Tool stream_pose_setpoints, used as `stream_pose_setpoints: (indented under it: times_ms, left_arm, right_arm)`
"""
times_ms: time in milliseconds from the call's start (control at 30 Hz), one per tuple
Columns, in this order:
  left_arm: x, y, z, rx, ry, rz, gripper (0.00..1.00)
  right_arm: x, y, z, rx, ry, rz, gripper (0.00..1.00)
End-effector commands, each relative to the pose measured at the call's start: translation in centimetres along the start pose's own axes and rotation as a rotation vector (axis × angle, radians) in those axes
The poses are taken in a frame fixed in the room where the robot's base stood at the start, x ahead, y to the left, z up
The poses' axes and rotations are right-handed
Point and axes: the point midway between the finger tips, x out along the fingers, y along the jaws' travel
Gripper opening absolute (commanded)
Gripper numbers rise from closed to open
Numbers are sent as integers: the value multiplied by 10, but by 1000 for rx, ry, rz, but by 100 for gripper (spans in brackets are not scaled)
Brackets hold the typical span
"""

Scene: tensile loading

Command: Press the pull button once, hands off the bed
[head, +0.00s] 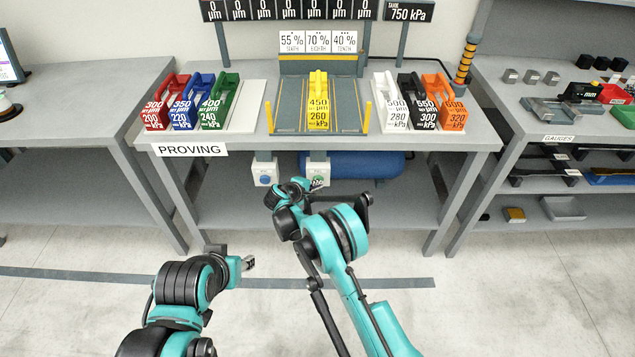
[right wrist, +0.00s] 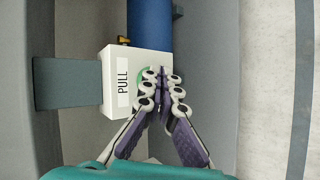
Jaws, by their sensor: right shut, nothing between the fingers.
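The pull button is a green disc (right wrist: 141,76) on a white box labelled PULL (right wrist: 112,60), under the front of the PROVING bench. In the head view the box (head: 308,160) is partly hidden by my right arm. My right gripper (right wrist: 163,76) is shut and empty, its fingertips in front of the button and covering part of it. I cannot tell whether they touch it. It also shows in the head view (head: 318,183). The bed (head: 290,105) carries a yellow block (head: 318,100), and no gripper is on it. My left gripper (head: 248,263) is low and apart; its jaw state is unclear.
A second white box with a blue button (head: 265,175) is left of the PULL box. A blue cylinder (head: 370,165) lies behind on the lower shelf. Coloured blocks stand on white trays either side of the bed. The floor in front of the bench is clear.

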Motion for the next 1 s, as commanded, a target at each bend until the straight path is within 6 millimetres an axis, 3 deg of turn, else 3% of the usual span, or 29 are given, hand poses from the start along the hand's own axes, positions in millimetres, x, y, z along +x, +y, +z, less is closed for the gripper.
stream_pose_setpoints:
  times_ms: [1000]
  left_arm:
    - [0, 0, 0, 0, 0, 0, 40]
  right_arm:
    - [3, 3, -3, 0, 1, 0, 0]
